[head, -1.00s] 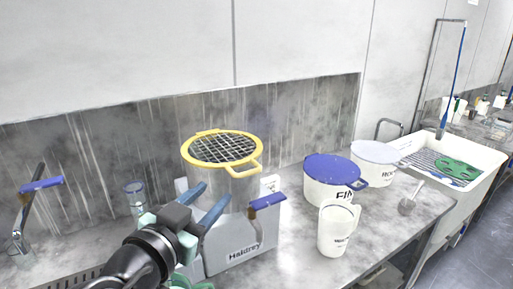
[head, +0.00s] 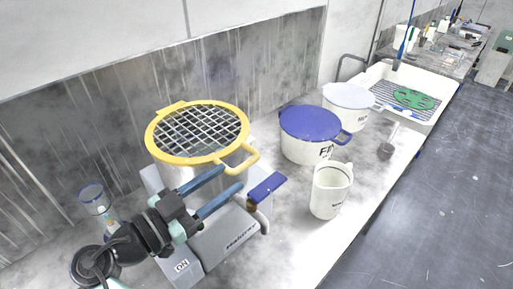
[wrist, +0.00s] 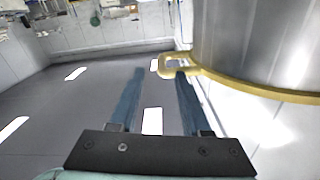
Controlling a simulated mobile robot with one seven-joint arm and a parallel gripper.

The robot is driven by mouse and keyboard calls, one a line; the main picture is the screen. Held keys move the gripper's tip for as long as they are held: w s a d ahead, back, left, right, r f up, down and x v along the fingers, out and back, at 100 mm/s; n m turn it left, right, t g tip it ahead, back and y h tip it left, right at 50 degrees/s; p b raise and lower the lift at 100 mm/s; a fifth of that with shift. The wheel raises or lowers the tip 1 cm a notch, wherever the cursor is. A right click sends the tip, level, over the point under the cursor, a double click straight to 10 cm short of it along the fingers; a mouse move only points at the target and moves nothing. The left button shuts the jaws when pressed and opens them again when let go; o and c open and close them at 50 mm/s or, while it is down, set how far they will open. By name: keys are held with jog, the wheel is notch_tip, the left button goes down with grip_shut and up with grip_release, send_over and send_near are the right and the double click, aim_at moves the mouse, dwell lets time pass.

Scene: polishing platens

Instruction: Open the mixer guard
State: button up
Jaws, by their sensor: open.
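The mixer (head: 225,238) is a grey box labelled "Haldrey" on the bench, with a steel bowl (head: 190,178) on it. The mixer guard (head: 185,160), a yellow ring with wire mesh, lies flat over the bowl. Its yellow loop handle (head: 252,160) sticks out to the right. My gripper (head: 232,178) is open and empty, its blue fingertips just in front of and below the handle. In the wrist view, the handle (wrist: 166,70) shows at the tips of my gripper (wrist: 160,73), closest to the right finger; contact cannot be told.
A blue-handled lever (head: 266,187) sticks out right of the mixer, close to my fingers. A clear beaker (head: 95,200) is at left.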

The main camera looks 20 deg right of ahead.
aim_at(258, 157)
jog(key=p+x, duration=0.3)
jog(key=x, duration=0.6)
jog(key=shift+w+d+f+p, duration=0.1)
jog(key=shift+w+d+p, duration=0.1)
jog(key=shift+d+p, duration=0.1)
jog(key=shift+a, duration=0.1)
jog(key=shift+c, duration=0.3)
grip_shut()
dwell(0.5)
